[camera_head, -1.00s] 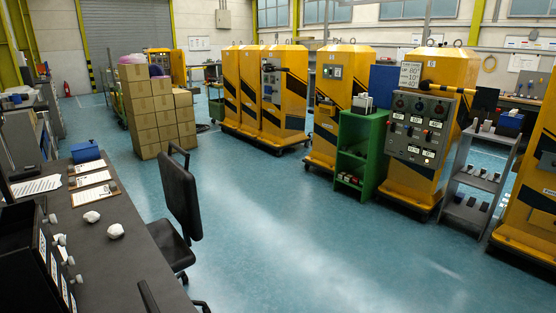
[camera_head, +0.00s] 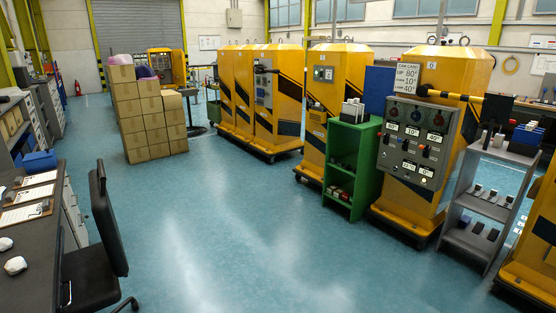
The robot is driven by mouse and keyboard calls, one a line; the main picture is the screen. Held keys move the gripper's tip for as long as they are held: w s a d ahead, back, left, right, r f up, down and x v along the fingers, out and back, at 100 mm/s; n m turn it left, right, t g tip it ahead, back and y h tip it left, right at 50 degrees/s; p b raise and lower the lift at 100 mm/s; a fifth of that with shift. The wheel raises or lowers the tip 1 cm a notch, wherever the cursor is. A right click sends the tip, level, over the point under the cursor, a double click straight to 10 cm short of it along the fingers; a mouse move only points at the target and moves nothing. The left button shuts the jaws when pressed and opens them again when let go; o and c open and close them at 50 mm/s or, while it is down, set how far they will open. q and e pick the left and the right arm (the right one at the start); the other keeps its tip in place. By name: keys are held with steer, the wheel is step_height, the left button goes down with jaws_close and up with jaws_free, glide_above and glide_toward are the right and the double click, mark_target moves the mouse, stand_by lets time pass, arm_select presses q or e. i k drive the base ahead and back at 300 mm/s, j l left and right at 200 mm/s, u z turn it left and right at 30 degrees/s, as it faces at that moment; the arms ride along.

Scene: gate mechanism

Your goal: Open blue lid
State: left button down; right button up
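No gripper is in view. No part is clearly recognisable as the blue lid. A plain dark blue upright panel or box (camera_head: 379,88) shows behind the top of the green shelf, between two yellow machines. Another blue box (camera_head: 40,161) is at the far end of the desk on the left. From this distance I cannot tell whether any of them has a lid or is shut.
Yellow machines (camera_head: 325,75) line the back and right. A grey control panel (camera_head: 416,135) faces me beside the green shelf (camera_head: 353,163) and grey rack (camera_head: 477,210). Stacked cardboard boxes (camera_head: 150,120) stand back left. A black chair (camera_head: 95,245) is near left. The middle floor (camera_head: 240,225) is clear.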

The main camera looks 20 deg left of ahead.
mark_target(47, 152)
steer(key=i+j+u, duration=0.2)
steer(key=i+u, duration=0.6)
steer(key=i+l+u, duration=0.1)
steer(key=i+u, duration=0.3)
steer(key=i, duration=0.15)
steer(key=i+l+u, duration=0.15)
steer(key=i, duration=0.6)
steer(key=i+l+u, duration=0.1)
steer(key=i, duration=0.6)
